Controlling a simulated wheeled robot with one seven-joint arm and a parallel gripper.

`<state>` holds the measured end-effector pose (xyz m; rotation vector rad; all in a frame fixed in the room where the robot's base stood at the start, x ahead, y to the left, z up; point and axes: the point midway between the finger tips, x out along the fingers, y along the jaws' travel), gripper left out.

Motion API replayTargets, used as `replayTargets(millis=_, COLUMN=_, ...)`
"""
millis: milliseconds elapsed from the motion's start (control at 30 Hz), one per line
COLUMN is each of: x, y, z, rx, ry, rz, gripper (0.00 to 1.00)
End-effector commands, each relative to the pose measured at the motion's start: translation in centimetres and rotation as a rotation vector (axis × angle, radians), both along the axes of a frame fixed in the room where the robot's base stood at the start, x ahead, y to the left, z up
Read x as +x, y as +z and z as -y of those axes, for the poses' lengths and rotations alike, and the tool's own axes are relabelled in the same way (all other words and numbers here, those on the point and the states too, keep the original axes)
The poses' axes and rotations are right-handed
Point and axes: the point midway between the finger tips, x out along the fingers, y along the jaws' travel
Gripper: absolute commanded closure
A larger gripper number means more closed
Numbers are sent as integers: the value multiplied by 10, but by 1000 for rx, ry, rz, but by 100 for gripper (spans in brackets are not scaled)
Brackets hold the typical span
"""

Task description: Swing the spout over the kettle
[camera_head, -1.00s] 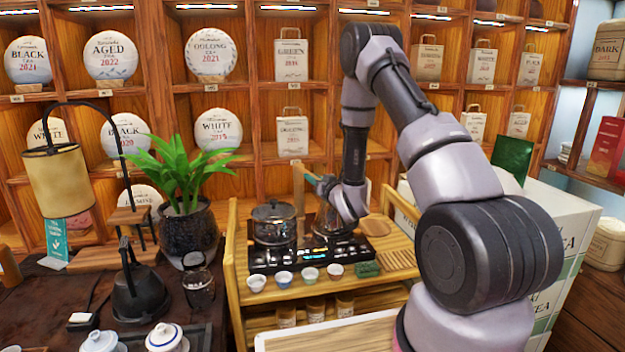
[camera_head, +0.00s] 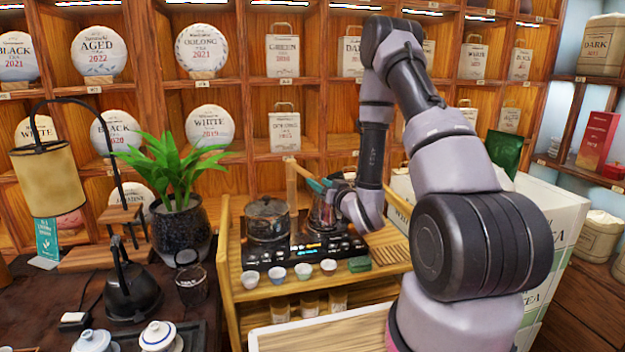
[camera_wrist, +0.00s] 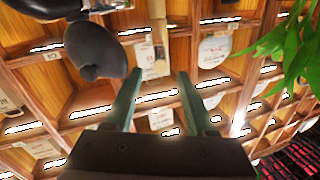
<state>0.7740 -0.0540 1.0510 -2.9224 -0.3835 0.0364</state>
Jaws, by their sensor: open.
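A light wooden post (camera_head: 291,183) stands upright behind the stove, between its two vessels; I take it as the spout's stand, though no outlet is clear. A glass kettle (camera_head: 321,216) sits on the stove's right half, partly hidden by my wrist. A dark-lidded glass pot (camera_head: 267,219) sits on the left half. My gripper (camera_head: 315,185) is above the kettle with its teal fingers pointing left towards the post. I cannot tell whether any finger touches the post.
The black stove (camera_head: 303,250) rests on a wooden cart (camera_head: 232,285), with several small cups in front. A potted plant (camera_head: 178,175) stands to the left. Tea shelves rise close behind. A dark rounded shape (camera_wrist: 95,50) fills the wrist view's upper left.

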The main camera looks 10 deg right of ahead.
Motion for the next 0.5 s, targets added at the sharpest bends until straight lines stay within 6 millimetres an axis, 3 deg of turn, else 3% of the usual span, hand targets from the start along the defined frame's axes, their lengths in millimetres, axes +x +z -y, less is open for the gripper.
replayTargets(millis=133, x=-12, y=0, z=3, rx=1, ry=-1, rz=0, gripper=44)
replayTargets(millis=400, x=-14, y=0, z=3, rx=0, ry=1, rz=1, gripper=44)
replayTargets(millis=433, x=-14, y=0, z=3, rx=0, ry=1, rz=1, gripper=48)
replayTargets(millis=500, x=-13, y=1, z=4, rx=0, ry=-2, rz=0, gripper=75)
